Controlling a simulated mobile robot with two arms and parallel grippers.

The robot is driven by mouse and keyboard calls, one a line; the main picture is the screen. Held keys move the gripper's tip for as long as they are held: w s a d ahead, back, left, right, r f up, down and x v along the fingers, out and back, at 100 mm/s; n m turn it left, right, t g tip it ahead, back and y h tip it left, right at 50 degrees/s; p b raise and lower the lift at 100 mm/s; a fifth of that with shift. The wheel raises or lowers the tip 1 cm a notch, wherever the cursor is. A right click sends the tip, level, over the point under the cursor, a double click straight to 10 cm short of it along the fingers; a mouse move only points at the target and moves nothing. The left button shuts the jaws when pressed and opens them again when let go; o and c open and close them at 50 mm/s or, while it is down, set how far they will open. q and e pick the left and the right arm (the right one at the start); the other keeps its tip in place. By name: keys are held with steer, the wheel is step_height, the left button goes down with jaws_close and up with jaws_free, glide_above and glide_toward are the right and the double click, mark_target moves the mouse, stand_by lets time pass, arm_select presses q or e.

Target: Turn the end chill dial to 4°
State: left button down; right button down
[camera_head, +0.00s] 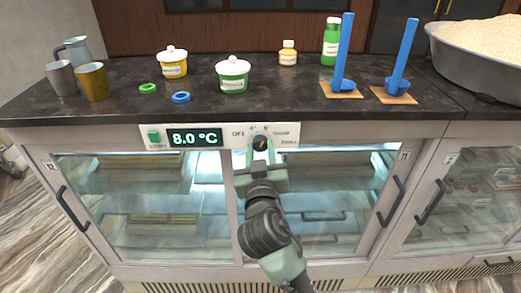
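The chill dial (260,143) is a small dark round knob with an orange mark, on the white control strip at the counter's front. Printed marks around it include OFF, 4° and 6°; some are partly covered. The green display (194,138) reads 8.0 °C. My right gripper (260,150) is right at the dial, its pale green fingers apart, one on each side of the knob. I cannot tell whether they touch it. The dial's lower part is hidden by the gripper. My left gripper is not in view.
A green button (154,135) sits left of the display. Glass doors with black handles (392,200) lie below. On the dark countertop (130,108) stand metal cups, lidded jars, bottles, coloured rings, blue tools on wooden boards and a large bowl (480,60).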

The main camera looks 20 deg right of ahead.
steer(key=n+p, duration=0.2)
steer(key=n, duration=0.1)
steer(key=shift+r+n, duration=0.1)
steer(key=shift+n, duration=0.2)
steer(key=shift+n+p, duration=1.05)
steer(key=shift+n, duration=0.95)
steer(key=c, duration=1)
jaws_free()
steer(key=shift+s, duration=0.1)
